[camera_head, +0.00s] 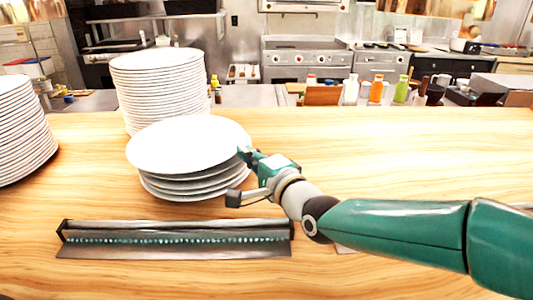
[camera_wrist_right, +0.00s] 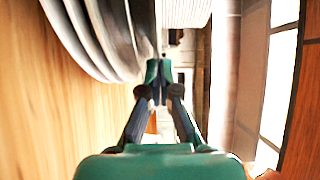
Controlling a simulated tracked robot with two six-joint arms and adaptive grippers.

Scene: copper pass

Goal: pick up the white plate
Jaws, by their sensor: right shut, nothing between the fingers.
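A white plate (camera_head: 188,143) is on top of a short stack of plates (camera_head: 195,188) on the wooden counter. It looks shifted a little to the left of the plates below. My right gripper (camera_head: 243,154) is at the right rim of this top plate, overlapping it in the head view; I cannot tell if they touch. In the right wrist view, the fingers (camera_wrist_right: 158,72) are shut with nothing between them, close beside the plate edges (camera_wrist_right: 100,40). My left gripper is not in view.
A tall plate stack (camera_head: 160,88) stands behind, and another (camera_head: 20,135) at the left edge. A metal rail-like tray (camera_head: 175,238) lies in front of the short stack. Bottles (camera_head: 376,90) stand at the back. The counter's right far part (camera_head: 400,150) is clear.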

